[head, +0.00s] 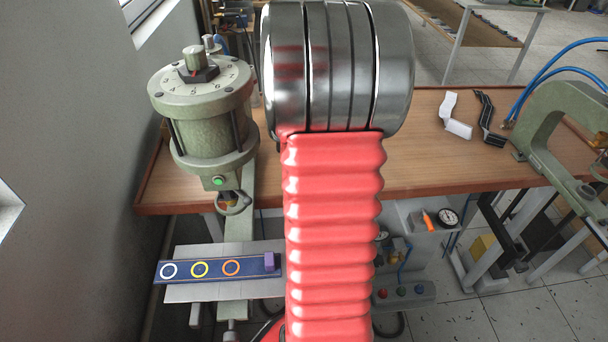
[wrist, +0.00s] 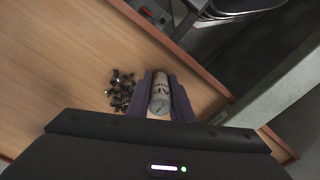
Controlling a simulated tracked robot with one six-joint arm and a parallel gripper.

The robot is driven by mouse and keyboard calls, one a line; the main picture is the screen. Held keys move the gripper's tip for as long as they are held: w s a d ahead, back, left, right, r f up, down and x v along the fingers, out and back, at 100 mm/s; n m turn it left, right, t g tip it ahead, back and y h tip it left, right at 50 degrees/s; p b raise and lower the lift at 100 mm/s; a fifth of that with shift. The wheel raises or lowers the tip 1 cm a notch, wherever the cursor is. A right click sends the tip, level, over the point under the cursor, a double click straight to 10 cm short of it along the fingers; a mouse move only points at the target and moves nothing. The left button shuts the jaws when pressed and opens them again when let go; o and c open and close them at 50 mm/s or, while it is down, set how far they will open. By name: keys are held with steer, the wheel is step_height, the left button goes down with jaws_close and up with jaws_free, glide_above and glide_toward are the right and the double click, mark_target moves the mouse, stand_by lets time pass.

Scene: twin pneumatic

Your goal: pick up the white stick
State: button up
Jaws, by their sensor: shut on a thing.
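The white stick (wrist: 160,98) shows in the wrist view as a short pale cylinder with dark lettering, its near end facing me. My gripper (wrist: 163,84) has its two dark purple fingers on either side of it and is shut on it. The wooden bench top lies behind it; I cannot tell whether the stick touches the wood. In the head view my own red and metal arm hides the gripper and the stick.
A pile of small black parts (wrist: 121,90) lies left of the stick. The wooden bench (head: 420,165) has a green-grey cylinder press (head: 212,130) at left, white (head: 455,116) and black bent pieces (head: 487,120) and a green C-frame (head: 545,120) at right.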

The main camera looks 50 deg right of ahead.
jaws_close()
steer(key=shift+r, duration=0.15)
step_height(320, 180, up, 10)
steer(key=shift+f, duration=0.1)
stand_by(0.4)
stand_by(0.3)
steer(key=shift+o, duration=0.4)
jaws_free()
steer(key=c, duration=0.4)
